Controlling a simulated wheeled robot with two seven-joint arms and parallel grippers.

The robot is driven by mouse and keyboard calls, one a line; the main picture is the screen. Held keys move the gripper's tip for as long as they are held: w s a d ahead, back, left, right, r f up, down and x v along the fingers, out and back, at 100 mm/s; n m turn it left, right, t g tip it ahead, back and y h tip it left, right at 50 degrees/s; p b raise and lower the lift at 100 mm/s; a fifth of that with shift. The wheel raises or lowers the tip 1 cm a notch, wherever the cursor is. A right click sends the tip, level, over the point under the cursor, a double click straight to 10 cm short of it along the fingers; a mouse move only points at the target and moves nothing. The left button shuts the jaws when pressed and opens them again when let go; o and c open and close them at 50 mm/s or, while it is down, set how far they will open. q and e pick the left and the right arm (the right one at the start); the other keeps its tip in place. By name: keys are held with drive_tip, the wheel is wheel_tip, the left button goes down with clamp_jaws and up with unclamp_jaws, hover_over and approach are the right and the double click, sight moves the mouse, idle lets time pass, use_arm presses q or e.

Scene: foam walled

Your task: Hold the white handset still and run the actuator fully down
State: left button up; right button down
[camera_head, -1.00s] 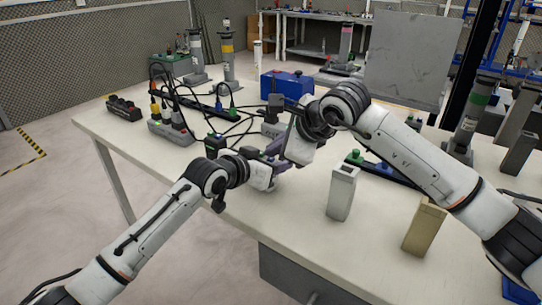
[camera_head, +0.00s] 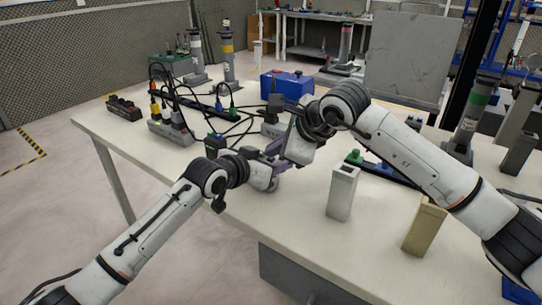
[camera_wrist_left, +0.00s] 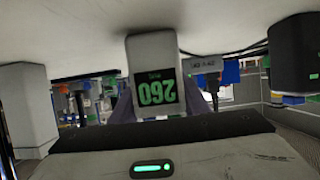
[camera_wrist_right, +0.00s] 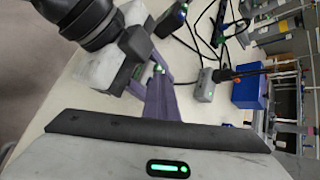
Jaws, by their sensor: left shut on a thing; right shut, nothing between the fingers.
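In the head view the grippers hide most of the handset. My right gripper (camera_head: 275,154) is shut and empty, with its purple fingers close to the handset in the right wrist view (camera_wrist_right: 160,97). I cannot tell whether they touch it. Column actuators with yellow (camera_head: 227,60) and green bands (camera_head: 472,115) stand behind; which one belongs to the handset is unclear.
A white upright box (camera_head: 341,195) and a beige box (camera_head: 424,230) stand on the table (camera_head: 290,215) to the right. The front middle of the table is clear.

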idle(0.4)
drive_tip(key=shift+r, duration=0.85)
drive_tip(key=shift+r, duration=0.1)
wheel_tip(320, 180, up, 5)
drive_tip(key=shift+f, duration=0.1)
idle(0.6)
use_arm(q)
drive_tip(key=o, duration=1.2)
drive_tip(key=shift+s+a, duration=0.1)
